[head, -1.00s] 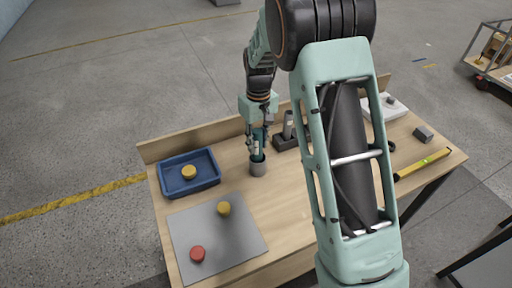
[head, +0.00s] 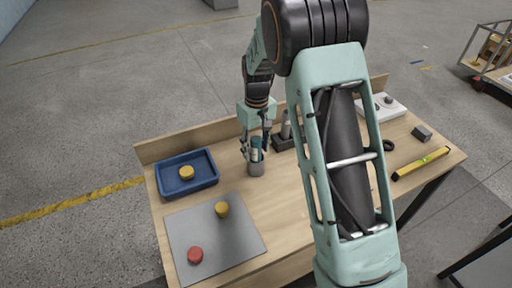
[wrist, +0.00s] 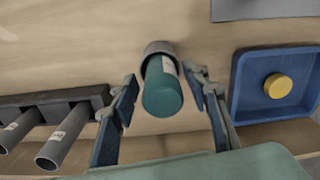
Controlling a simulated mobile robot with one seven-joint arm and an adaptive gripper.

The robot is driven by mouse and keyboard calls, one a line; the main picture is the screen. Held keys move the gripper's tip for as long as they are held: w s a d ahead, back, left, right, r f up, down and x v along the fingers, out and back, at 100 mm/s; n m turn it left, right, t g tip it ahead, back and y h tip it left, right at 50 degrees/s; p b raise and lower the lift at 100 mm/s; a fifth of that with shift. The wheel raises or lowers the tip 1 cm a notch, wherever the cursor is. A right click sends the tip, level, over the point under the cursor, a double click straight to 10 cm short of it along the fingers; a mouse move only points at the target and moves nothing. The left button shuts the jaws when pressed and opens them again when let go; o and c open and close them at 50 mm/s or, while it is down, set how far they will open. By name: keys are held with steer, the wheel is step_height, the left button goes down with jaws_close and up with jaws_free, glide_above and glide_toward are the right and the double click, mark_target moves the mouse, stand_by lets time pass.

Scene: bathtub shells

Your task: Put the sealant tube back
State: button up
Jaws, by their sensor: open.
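A teal tube (head: 256,145) with a pale label, which looks like the sealant tube, stands in a round grey cup (head: 257,169) on the workbench. In the wrist view the tube's teal end (wrist: 162,97) points toward the camera and its lower part is inside the cup (wrist: 158,48). My gripper (head: 256,150) is open above the cup, with one finger on each side of the tube. In the wrist view gaps show between both fingers (wrist: 160,88) and the tube.
A dark rack (wrist: 85,97) holding grey labelled tubes (wrist: 62,137) stands beside the cup. A blue tray (head: 160,188) with a yellow round piece lies left. A grey mat (head: 215,250) holds yellow and red pieces. A yellow level (head: 422,163) lies right.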

step_height(320, 180, up, 13)
steer(key=shift+d+f, duration=0.1)
steer(key=shift+f, duration=0.1)
stand_by(0.6)
